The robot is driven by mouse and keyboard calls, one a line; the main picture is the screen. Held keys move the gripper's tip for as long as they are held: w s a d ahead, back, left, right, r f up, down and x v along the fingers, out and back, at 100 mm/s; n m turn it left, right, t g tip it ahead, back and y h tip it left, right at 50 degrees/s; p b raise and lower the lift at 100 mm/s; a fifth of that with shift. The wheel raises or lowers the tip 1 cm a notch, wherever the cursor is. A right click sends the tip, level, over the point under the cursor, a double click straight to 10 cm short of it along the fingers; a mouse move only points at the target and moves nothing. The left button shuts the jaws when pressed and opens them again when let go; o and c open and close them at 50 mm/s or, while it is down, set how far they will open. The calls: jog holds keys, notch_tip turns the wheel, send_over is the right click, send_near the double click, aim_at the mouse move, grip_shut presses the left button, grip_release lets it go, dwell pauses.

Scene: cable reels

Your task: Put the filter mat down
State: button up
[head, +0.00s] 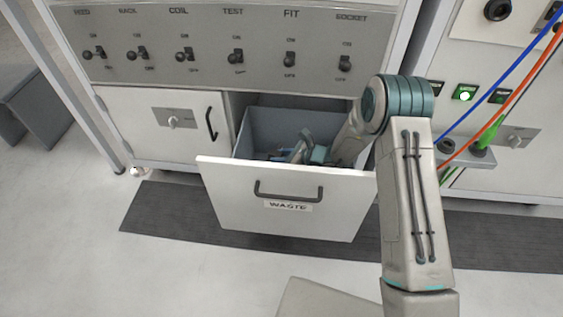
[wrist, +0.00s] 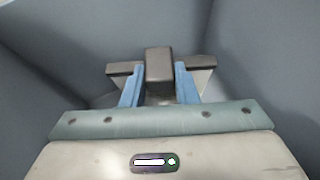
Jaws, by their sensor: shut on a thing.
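My gripper (wrist: 159,85) is shut on a dark grey block-like piece, which I take to be the filter mat (wrist: 159,64). The mat sits between the two blue fingers in the wrist view, with plain grey-blue walls around it. In the head view my gripper (head: 302,153) is down inside the grey bin of the open waste drawer (head: 284,222). The mat is not clear there, and I cannot tell whether it touches the bin floor.
The drawer front has a dark handle (head: 289,191) and a WASTE label. A closed white cupboard door (head: 160,125) is left of it. A panel of switches (head: 230,48) is above. Blue and orange cables (head: 505,85) hang at the right. A dark floor mat (head: 170,210) lies below.

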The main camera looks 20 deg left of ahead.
jog(key=shift+f, duration=1)
jog(key=shift+f+b, duration=0.55)
jog(key=shift+b, duration=0.2)
jog(key=o, duration=1)
jog(key=shift+r, duration=0.1)
jog(key=shift+r+p, duration=0.55)
jog(key=shift+p, duration=0.1)
jog(key=p+v, duration=0.2)
jog(key=v, duration=0.5)
jog(key=shift+d, duration=0.2)
